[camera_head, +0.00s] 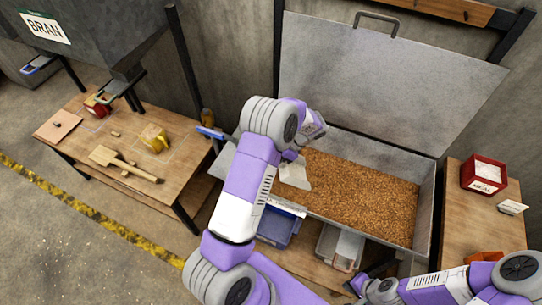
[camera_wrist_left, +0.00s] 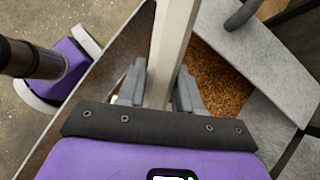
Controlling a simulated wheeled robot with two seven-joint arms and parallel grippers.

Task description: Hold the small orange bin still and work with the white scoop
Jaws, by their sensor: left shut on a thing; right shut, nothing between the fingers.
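The white scoop (camera_head: 296,175) hangs over the near left part of the grain in the metal trough. My left gripper (camera_wrist_left: 158,90) is shut on its pale handle (camera_wrist_left: 172,45), which stands up between the fingers in the left wrist view. In the head view my left arm partly hides this gripper. The small orange bin (camera_head: 486,257) is at the right, on the right-hand table, mostly covered by my right arm. My right gripper (camera_head: 362,284) is shut and empty, low in front of the trough and left of the orange bin, apart from it.
The trough of brown grain (camera_head: 365,195) has a raised lid (camera_head: 385,80) behind it. A red box (camera_head: 484,176) stands on the right table (camera_head: 465,225). Blue (camera_head: 277,228) and grey (camera_head: 340,247) bins sit below the trough. A wooden paddle (camera_head: 122,162) lies on the left table.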

